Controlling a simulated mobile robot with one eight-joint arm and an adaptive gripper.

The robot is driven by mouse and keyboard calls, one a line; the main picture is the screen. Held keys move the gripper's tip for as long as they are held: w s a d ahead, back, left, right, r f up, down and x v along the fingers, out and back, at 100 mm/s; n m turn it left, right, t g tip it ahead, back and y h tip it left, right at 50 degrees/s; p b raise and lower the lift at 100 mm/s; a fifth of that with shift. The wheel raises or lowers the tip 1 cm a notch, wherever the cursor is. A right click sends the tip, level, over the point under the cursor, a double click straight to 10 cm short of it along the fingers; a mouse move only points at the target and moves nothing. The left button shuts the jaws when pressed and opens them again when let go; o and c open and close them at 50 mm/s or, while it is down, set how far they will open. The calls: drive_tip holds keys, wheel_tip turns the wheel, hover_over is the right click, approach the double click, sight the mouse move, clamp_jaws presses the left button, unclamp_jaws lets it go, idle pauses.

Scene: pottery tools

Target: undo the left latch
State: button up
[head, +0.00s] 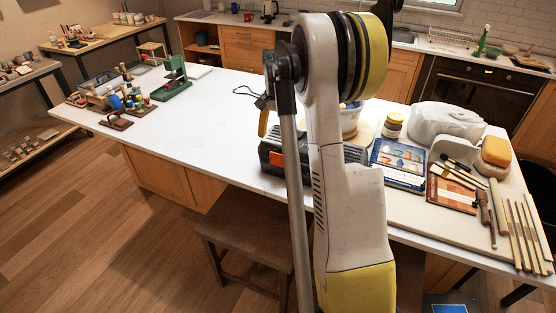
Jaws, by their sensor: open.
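A dark grey toolbox (268,147) stands near the front edge of the white table, mostly behind my arm. An orange patch (276,158) on the left of its front looks like the left latch. It is too small to tell whether it is fastened. My raised arm covers the middle of the box, and any right latch is not clear. My gripper cannot be made out; the arm's upper end hides what lies behind it. A yellow-orange piece with a thin dark loop (252,94) shows just above the box, and I cannot tell what it belongs to.
The white table (200,115) is clear left of the toolbox. A green press (173,80) and small tools stand at its far left. A brown stool (240,235) stands in front.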

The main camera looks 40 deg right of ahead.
sight(277, 153)
wheel_tip(277, 153, down, 8)
drive_tip(key=shift+r+b, duration=0.15)
drive_tip(key=shift+b, duration=0.35)
drive_tip(key=c, duration=1.3)
